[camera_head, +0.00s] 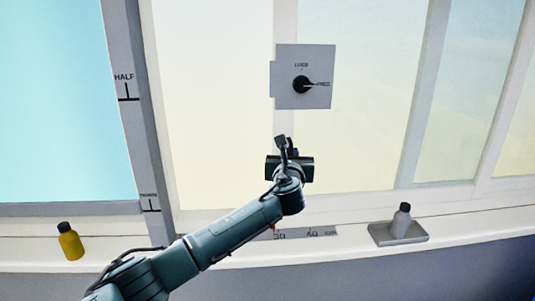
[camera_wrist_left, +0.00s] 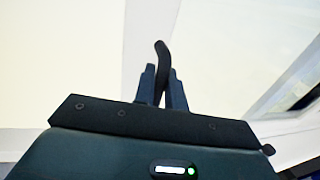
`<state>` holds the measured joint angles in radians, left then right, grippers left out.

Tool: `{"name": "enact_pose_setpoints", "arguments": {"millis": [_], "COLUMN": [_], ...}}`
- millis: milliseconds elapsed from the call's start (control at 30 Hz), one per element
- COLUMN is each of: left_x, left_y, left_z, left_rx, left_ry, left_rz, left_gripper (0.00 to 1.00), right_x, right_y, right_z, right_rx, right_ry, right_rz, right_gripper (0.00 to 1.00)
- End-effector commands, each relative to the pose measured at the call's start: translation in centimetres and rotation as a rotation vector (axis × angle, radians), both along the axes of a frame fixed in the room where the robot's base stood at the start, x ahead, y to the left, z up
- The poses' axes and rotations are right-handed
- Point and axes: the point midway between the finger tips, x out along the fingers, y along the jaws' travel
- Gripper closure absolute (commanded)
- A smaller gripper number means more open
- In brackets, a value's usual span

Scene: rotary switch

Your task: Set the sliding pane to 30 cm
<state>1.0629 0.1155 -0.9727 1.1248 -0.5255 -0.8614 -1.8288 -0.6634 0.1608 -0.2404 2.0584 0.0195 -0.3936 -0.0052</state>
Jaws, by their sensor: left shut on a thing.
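The sliding pane (camera_head: 215,100) is a pale, cream-lit pane in a white frame in the head view; which of its edges moves is hard to tell. My left gripper (camera_head: 284,145) is in front of its white upright, below the switch plate. In the left wrist view the fingers (camera_wrist_left: 163,88) are shut on a dark curved handle (camera_wrist_left: 161,50). A scale strip (camera_head: 305,234) on the sill reads 30 and 60 cm. A small red mark (camera_head: 274,228) shows near the 30; my arm partly covers the strip's left part. My right gripper is not in view.
A yellow bottle (camera_head: 70,241) stands on the sill at left. A grey bottle (camera_head: 401,221) stands on a grey tray (camera_head: 382,238) at right. A post (camera_head: 128,110) is marked HALF.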

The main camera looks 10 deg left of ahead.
Motion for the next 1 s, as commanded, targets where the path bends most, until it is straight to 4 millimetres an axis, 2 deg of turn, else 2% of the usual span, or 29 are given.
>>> {"name": "enact_pose_setpoints", "arguments": {"millis": [33, 167, 567, 600, 633, 1000], "left_x": [0.01, 0.09, 0.15, 0.15, 0.15, -0.38], "left_y": [-0.76, -1.54, -1.62, -1.61, -1.60, -1.66], "left_z": [-0.01, -0.01, -0.08, -0.08, -0.09, -0.09], "left_rx": [0.000, -0.001, 0.000, 0.000, 0.000, -0.001], "left_ry": [0.000, 0.000, 0.002, 0.002, 0.002, 0.001], "left_rz": [-0.004, -0.003, 0.002, 0.002, 0.002, 0.001], "left_gripper": [1.00, 1.00, 1.00, 0.86, 0.83, 0.83], "right_x": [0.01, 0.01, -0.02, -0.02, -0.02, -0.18], "right_y": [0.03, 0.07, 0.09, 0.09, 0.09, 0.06], "right_z": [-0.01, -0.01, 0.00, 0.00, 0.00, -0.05], "right_rx": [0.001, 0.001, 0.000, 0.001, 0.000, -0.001], "right_ry": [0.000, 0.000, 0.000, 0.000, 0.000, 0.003], "right_rz": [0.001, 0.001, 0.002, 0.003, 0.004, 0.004], "right_gripper": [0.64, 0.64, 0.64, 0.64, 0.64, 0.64]}}
